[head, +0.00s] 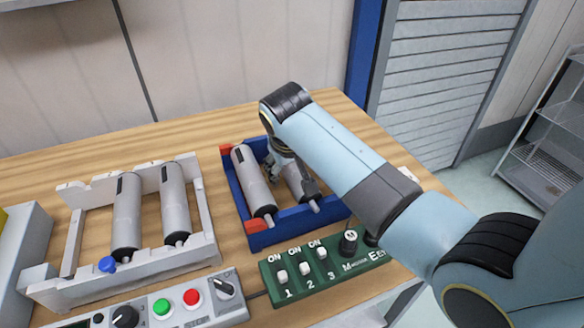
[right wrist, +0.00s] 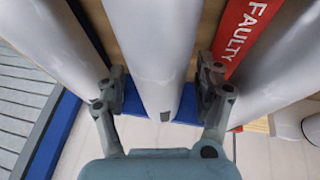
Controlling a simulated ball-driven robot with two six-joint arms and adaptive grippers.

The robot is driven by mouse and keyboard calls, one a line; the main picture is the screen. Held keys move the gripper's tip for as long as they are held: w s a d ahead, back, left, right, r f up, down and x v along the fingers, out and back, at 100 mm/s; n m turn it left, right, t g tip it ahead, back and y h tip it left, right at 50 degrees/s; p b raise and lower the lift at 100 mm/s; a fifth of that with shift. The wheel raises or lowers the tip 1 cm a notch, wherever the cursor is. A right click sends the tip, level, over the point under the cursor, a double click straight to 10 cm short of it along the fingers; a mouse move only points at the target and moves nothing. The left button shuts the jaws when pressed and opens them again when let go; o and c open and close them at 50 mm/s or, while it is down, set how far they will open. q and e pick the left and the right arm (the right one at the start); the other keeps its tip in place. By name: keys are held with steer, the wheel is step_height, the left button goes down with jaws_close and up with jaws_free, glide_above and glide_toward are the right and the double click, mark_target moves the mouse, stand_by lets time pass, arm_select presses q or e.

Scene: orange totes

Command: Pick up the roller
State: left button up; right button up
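In the head view a blue tray (head: 290,226) on the wooden table holds grey rollers. The left roller (head: 250,175) lies clear of my gripper. A second roller (head: 296,186) beside it is partly covered by my right gripper (head: 290,180). The right wrist view shows a roller (right wrist: 155,50) between the two open fingers (right wrist: 163,85), one on each side, very close to its surface; I cannot tell if they touch. More rollers lie on either side of it, the left one (right wrist: 50,40) and the right one (right wrist: 275,65). My left gripper is not in view.
A red strip marked FAULTY (right wrist: 250,25) lies beside the middle roller. A white rack (head: 85,195) with two rollers stands at the left. A green switch box (head: 315,272) and a grey button panel (head: 140,310) sit in front. My right arm hides the tray's right part.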

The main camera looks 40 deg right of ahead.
jaws_close()
steer(key=shift+r, duration=0.15)
step_height(320, 180, up, 4)
steer(key=shift+w+r, duration=0.1)
steer(key=s+d+r, duration=0.2)
steer(key=s, duration=0.1)
steer(key=s+d+r, duration=0.2)
steer(key=s, duration=0.1)
steer(key=s+d+r, duration=0.2)
steer(key=s, duration=0.2)
steer(key=shift+s+r+b, duration=0.1)
steer(key=shift+r+b, duration=0.2)
steer(key=shift+b, duration=0.05)
